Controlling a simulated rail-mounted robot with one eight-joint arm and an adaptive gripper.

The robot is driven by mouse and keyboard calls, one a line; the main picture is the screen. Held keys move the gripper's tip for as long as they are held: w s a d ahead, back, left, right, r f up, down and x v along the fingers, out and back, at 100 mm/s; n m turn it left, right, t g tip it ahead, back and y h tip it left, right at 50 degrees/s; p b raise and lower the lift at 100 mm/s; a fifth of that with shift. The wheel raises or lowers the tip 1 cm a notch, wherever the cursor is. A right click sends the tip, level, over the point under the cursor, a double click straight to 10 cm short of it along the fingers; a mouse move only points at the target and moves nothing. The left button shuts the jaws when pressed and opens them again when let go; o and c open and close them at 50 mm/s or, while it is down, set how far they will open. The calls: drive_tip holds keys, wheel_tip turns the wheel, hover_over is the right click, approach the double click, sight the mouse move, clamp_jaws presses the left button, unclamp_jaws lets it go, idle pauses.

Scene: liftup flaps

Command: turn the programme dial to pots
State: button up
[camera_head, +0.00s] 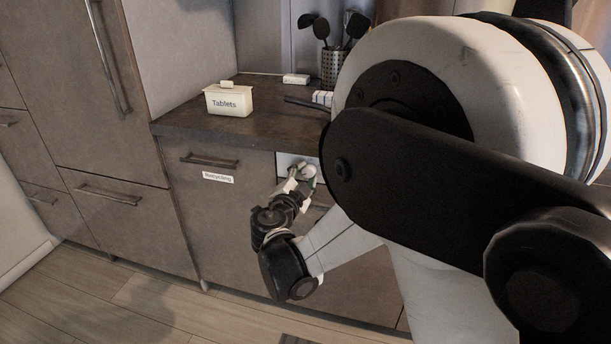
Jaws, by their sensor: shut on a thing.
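The programme dial (309,170) is a small pale round knob on a light panel (286,160) just under the worktop, right of the "Recycling" cabinet. My gripper (303,178) is at the panel, shut on the dial. The fingers and my arm cover part of the dial and panel. The dial's markings, including pots, are too small or hidden to read, so I cannot tell where it points.
The dark worktop (180,122) above carries a "Tablets" box (229,100), a small white box (296,79) and a utensil holder (334,68). The "Recycling" cabinet (207,210) is closed. My arm hides the right side. Floor is clear at lower left.

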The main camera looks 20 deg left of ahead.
drive_tip(key=o, duration=1.1)
drive_tip(key=shift+o, duration=0.2)
drive_tip(key=s, duration=1.2)
drive_tip(key=shift+r, duration=0.35)
drive_tip(key=shift+w, duration=0.1)
